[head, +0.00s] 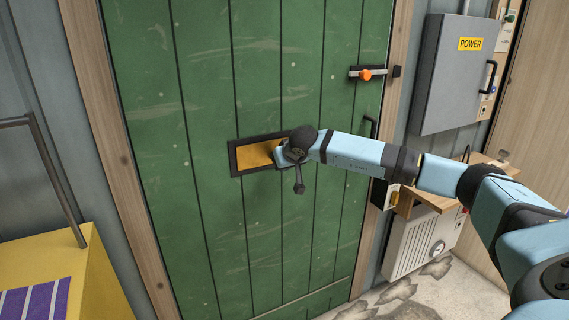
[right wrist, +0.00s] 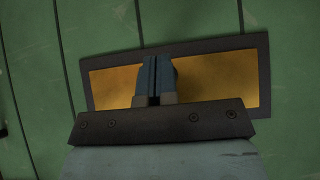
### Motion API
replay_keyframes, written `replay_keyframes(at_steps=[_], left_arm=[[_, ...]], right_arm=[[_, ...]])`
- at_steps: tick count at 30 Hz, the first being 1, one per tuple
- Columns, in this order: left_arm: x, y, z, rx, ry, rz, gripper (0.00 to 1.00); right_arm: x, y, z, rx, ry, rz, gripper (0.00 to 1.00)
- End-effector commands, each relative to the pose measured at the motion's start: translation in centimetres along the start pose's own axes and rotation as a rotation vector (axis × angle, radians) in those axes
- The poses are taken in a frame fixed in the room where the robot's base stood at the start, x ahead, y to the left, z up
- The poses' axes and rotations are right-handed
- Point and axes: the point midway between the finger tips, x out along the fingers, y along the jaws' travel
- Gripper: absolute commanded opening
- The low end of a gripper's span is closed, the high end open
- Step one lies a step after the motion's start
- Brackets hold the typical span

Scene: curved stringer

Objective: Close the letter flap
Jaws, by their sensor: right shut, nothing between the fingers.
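The letter flap (head: 255,155) is a brass-yellow plate in a dark rectangular frame (head: 234,160), set in the green door (head: 225,90). In the right wrist view the flap (right wrist: 215,83) fills most of its frame (right wrist: 264,78). My right gripper (head: 281,156) is at the right part of the flap in the head view and hides that end. In the right wrist view its two blue fingers (right wrist: 156,72) are together and empty, in front of the flap's middle. I cannot tell whether they touch it, or whether the flap lies fully flush. My left gripper is not in view.
An orange-knobbed latch (head: 366,75) and a dark door handle (head: 371,128) are on the door's right side. A grey power box (head: 452,80) and a wooden shelf (head: 415,202) stand to the right. A yellow box (head: 85,275) is at the lower left.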

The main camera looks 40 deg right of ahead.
Motion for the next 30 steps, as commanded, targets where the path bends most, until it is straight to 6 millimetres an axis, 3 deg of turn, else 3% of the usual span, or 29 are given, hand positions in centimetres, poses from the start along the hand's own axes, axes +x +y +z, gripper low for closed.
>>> replay_keyframes(at_steps=[30], left_arm=[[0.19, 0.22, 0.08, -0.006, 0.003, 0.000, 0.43]], right_arm=[[0.72, 0.06, 0.30, 0.001, 0.001, 0.000, 0.00]])
